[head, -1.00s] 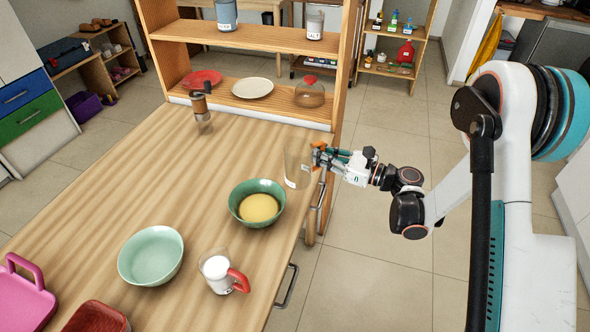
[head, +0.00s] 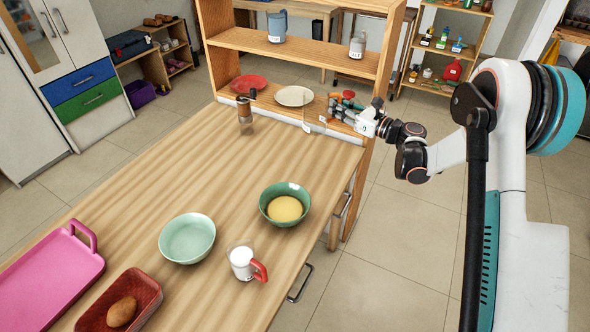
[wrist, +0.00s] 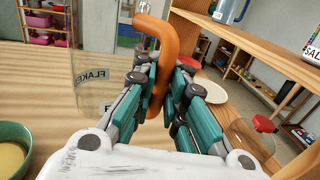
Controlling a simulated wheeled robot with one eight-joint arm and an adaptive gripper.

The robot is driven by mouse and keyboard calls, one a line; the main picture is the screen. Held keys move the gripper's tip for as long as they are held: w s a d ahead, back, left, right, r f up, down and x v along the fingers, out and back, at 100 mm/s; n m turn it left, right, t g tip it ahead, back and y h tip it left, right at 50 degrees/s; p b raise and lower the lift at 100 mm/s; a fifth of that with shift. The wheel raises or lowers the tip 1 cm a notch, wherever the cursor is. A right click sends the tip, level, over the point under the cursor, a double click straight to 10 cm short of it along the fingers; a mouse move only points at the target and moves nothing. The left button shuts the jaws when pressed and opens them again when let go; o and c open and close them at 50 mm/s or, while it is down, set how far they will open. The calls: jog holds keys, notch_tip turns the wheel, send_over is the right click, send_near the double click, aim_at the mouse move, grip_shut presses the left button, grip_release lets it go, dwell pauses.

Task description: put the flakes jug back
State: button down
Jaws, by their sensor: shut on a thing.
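The flakes jug (head: 314,113) is clear, with a label and an orange handle. In the head view it is upright at the table's far right end, in front of the shelf unit's lower board. My gripper (head: 337,109) is at its right side, shut on the handle. In the wrist view the jug (wrist: 92,72) with its "FLAKES" label is left of the gripper (wrist: 163,85), and the handle stands between the teal fingers. The frames do not clearly show its height above the table or board.
The lower board of the wooden shelf unit (head: 226,92) holds a red plate (head: 248,84), a cream plate (head: 295,96) and a red-lidded jar, partly hidden by my gripper. A blue jug (head: 277,27) and a salt container (head: 357,46) stand above. A coffee grinder (head: 245,116) stands near the table's far edge.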

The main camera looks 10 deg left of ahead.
jog(key=f+b, duration=0.2)
jog(key=f, duration=0.4)
jog(key=f+b, duration=0.2)
jog(key=f, duration=0.5)
jog(key=f+b, duration=0.3)
jog(key=f, duration=0.3)
jog(key=shift+w+f, duration=0.3)
jog(key=shift+f, duration=0.05)
jog(key=shift+r, duration=0.1)
jog(key=c, duration=2.1)
grip_release()
jog(key=shift+c, duration=0.2)
jog(key=o, duration=0.5)
